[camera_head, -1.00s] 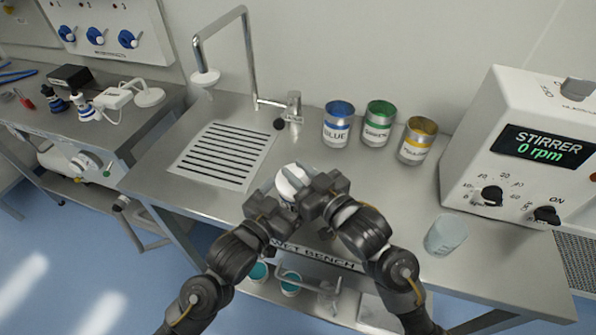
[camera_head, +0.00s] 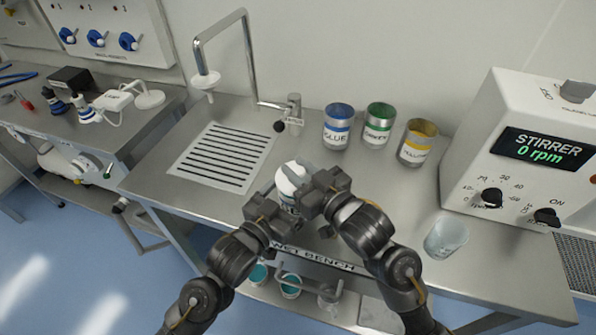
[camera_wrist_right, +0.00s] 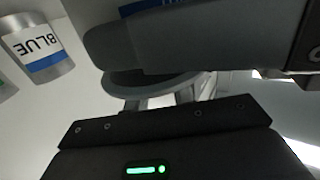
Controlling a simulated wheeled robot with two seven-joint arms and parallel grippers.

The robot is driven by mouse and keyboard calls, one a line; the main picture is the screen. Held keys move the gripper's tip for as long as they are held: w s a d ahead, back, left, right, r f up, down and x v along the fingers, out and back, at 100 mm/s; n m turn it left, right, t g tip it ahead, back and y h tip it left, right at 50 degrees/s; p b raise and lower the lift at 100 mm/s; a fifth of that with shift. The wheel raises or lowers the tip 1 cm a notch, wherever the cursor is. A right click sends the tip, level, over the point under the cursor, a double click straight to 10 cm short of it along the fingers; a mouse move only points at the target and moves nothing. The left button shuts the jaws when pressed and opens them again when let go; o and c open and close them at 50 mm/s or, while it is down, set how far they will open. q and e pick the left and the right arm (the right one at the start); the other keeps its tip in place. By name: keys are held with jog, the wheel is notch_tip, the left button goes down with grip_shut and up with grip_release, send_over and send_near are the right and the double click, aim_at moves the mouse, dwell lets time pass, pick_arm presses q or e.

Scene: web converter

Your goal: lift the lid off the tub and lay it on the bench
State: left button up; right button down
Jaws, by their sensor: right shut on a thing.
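The tub (camera_head: 288,206) stands near the front edge of the steel bench (camera_head: 365,185), its body mostly hidden by my grippers. Its white lid (camera_head: 290,177) shows above them; I cannot tell whether a gap separates lid and tub. My right gripper (camera_head: 308,190) comes from the right, shut on the lid. My left gripper (camera_head: 275,207) is low beside the tub's left side; its fingers are hidden, so its opening cannot be told. In the right wrist view, dark gripper parts cover most of the picture.
Blue (camera_head: 338,127), green (camera_head: 378,124) and yellow (camera_head: 416,142) label cans stand at the back. A translucent beaker (camera_head: 445,236) and the stirrer box (camera_head: 535,150) are at right. A drain grate (camera_head: 217,155) and tap (camera_head: 293,112) are at left. Bare bench lies right of the grippers.

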aim_at(298, 170)
jog(key=shift+r, duration=0.35)
jog(key=shift+r, duration=2)
pick_arm(q)
jog(key=o, duration=1.3)
jog(key=shift+c, duration=0.2)
pick_arm(e)
notch_tip(298, 170, down, 2)
jog(key=shift+f+b, duration=0.25)
jog(key=shift+b, duration=0.95)
pick_arm(q)
jog(key=v, duration=1.2)
pick_arm(e)
jog(key=shift+f, duration=0.1)
